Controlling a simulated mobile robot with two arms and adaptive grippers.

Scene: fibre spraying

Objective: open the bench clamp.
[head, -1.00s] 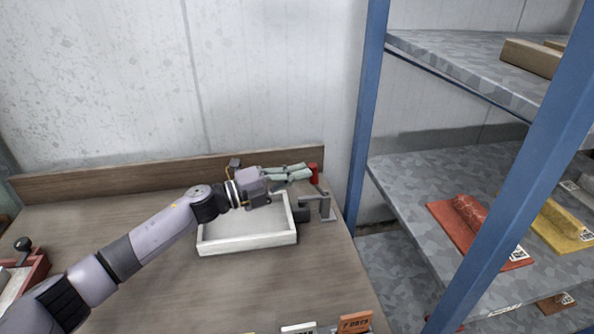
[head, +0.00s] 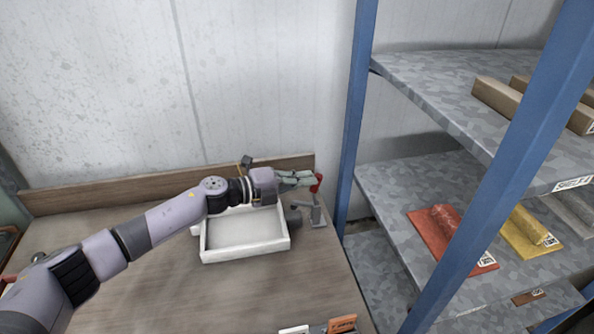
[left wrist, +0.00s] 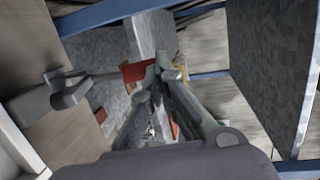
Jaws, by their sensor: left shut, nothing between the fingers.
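The bench clamp (head: 318,213) is grey and stands at the right edge of the wooden bench. Grey clamp parts (left wrist: 68,90) show at left there. My right gripper is not in view.
A white tray (head: 246,256) sits on the bench under my left forearm, left of the clamp. The front of the bench is mostly clear.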

